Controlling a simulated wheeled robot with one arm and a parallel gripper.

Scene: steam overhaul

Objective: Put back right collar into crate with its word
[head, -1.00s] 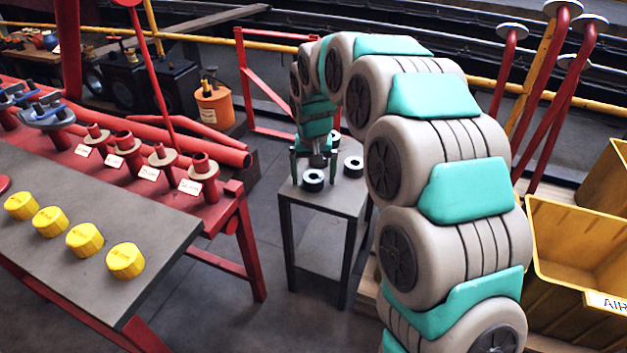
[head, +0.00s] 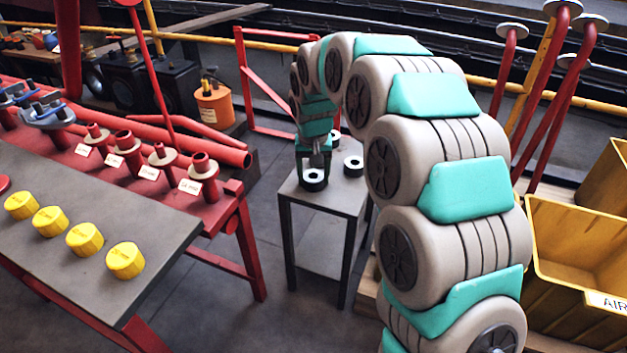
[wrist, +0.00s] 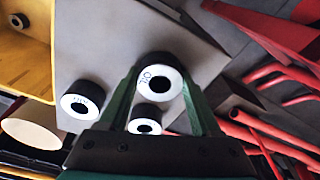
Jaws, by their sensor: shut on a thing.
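My gripper (head: 313,174) is shut on a black collar with a white top (head: 313,184) at the near corner of the small grey table (head: 325,197). In the wrist view this collar (wrist: 168,77) sits between the two green fingers, and its top bears a short word that looks like OIL. A second collar (head: 353,167) stands to the right on the table. A third (head: 335,136) is partly hidden behind my gripper. The wrist view shows the other two as a lettered collar (wrist: 72,109) and another (wrist: 145,114). A yellow crate (head: 590,290) at right has a label beginning AIR.
Another yellow crate (head: 610,180) stands behind it. The wrist view shows a collar (wrist: 17,20) inside a yellow crate (wrist: 28,65). Red levers (head: 545,90) rise at right. A bench with yellow caps (head: 125,260) and red fittings is at left. Clear floor lies between bench and table.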

